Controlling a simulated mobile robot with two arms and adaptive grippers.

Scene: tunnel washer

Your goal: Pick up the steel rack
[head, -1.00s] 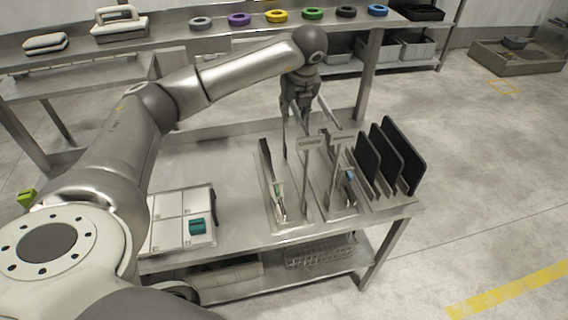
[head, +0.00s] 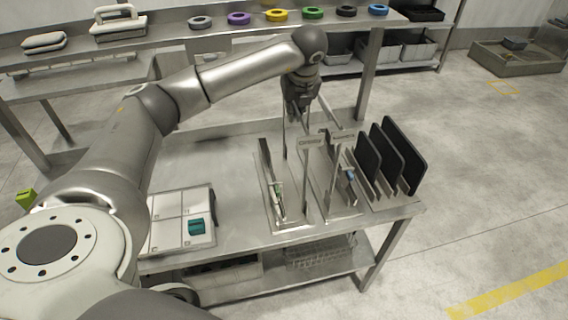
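Steel racks stand side by side on the steel table. The left rack (head: 286,226) is a shallow tray with a tall upright post and a dark upright piece with slim items. A similar middle rack (head: 345,213) has a post with a small plate on top and a small blue item. The right rack (head: 396,202) holds upright black boards (head: 404,157). I cannot tell which one the task means. My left gripper (head: 304,132) is above and behind the left and middle racks, pointing down, its fingers spread with nothing visible between them. Its fingertips are partly hidden behind the posts. My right gripper is out of view.
A white sectioned panel (head: 168,208) with a teal block (head: 197,226) lies left on the table (head: 225,165). A wire basket (head: 320,250) is on the shelf below. A back bench holds coloured rings (head: 277,16). The table's middle left is clear.

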